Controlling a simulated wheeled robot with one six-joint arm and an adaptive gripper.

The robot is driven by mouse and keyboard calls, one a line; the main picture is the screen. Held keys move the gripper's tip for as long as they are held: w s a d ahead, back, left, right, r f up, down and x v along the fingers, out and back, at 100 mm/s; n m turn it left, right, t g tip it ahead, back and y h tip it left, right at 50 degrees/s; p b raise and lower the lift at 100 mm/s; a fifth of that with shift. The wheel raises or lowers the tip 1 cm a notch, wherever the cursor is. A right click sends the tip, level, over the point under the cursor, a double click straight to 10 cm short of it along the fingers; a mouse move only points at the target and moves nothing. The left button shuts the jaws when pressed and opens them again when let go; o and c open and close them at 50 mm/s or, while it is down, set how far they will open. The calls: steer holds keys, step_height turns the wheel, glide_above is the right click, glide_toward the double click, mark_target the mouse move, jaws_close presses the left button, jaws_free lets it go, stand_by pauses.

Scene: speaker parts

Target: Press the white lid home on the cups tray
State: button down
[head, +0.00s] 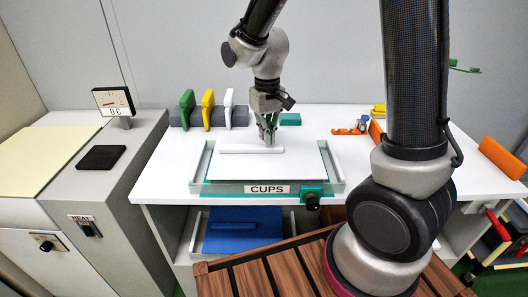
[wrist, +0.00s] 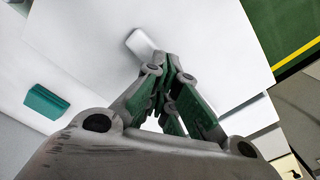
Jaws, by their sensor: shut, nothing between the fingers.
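The white lid (head: 300,163) lies over the cups tray, which has grey side walls and a front labelled CUPS (head: 228,188). The lid looks about level; I cannot tell how deep it sits. A raised white bar handle (head: 240,150) runs along its far part. My gripper (head: 268,140) points down at the handle's right end, shut and empty; I cannot tell whether it touches. In the wrist view, my gripper (wrist: 165,72) has its fingers together over the white lid (wrist: 205,45), with the handle (wrist: 140,42) partly hidden beyond the tips.
A teal block (head: 290,119) lies behind the tray. Green, yellow and white panels (head: 208,110) stand in a grey rack at back left. A blue panel (head: 240,230) lies below. Orange parts lie at right.

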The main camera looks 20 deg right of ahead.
steer(key=shift+f, duration=1.2)
steer(key=shift+r, duration=3.05)
steer(key=s, duration=0.1)
steer(key=s+d+g, duration=0.1)
steer(key=s, duration=0.1)
steer(key=shift+s+d+f+n, duration=0.1)
steer(key=shift+d+f+n, duration=0.1)
steer(key=shift+n, duration=0.2)
steer(key=s+d+r+m+t, duration=0.3)
steer(key=s+d+r+t, duration=0.2)
steer(key=s+d+r, duration=0.8)
steer(key=s, duration=0.2)
steer(key=shift+s+d+r, duration=0.15)
steer(key=shift+s+d, duration=0.1)
steer(key=shift+s, duration=0.15)
